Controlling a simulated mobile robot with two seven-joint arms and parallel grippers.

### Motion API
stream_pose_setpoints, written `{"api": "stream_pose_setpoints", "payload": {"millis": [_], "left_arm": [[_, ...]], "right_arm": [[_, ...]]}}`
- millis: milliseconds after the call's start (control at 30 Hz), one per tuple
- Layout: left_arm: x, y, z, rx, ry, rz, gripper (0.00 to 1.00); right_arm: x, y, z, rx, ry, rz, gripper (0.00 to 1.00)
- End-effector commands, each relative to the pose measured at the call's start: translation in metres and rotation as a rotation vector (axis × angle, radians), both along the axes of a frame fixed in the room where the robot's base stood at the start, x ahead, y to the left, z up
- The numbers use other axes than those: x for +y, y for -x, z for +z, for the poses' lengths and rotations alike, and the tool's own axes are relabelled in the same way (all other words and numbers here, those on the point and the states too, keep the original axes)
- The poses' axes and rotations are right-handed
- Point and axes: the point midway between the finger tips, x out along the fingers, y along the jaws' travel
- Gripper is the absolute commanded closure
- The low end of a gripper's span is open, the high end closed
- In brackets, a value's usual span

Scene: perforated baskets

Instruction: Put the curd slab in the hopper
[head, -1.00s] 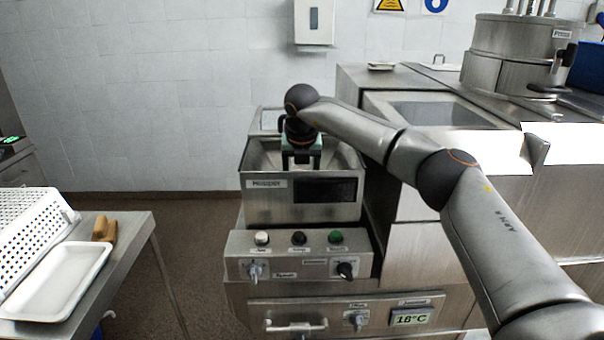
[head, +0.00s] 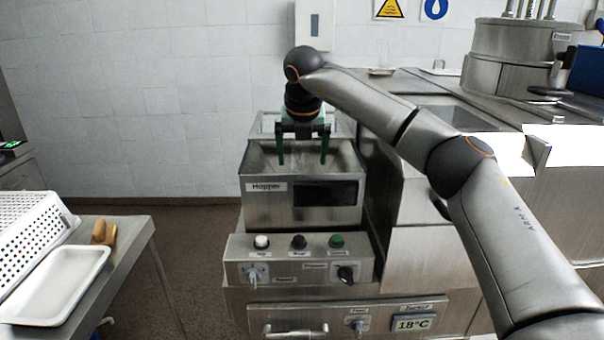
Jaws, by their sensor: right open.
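The hopper (head: 262,208) is a metal bin labelled "Hopper" on the machine in the middle of the head view. My right gripper (head: 302,162) is over the hopper's opening, pointing down. Its two green fingers are spread wide and nothing shows between them. I cannot see the curd slab; the hopper's front wall hides its floor. My left gripper is not in view.
A control panel (head: 300,272) with buttons and knobs is below the hopper. At the left, a metal table (head: 128,250) holds a white perforated basket (head: 28,228), an empty-looking white tray (head: 55,285) and a brown object (head: 103,232). Floor is clear between table and machine.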

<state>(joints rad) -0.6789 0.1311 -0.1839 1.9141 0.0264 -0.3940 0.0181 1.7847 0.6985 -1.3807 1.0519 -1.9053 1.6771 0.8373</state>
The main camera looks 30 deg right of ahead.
Motion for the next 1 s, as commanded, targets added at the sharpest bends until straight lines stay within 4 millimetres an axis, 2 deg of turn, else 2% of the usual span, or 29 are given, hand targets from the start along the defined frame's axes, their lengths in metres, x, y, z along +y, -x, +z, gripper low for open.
{"api": "stream_pose_setpoints", "payload": {"millis": [100,300,1000], "left_arm": [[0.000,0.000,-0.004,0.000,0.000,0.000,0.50],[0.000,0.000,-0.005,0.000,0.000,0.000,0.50],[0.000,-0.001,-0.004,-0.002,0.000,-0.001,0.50]], "right_arm": [[0.005,0.007,0.021,-0.003,-0.001,0.001,0.01],[0.009,0.014,0.039,0.000,0.000,0.000,0.01],[0.009,0.015,0.041,0.001,0.000,0.000,0.01]]}}
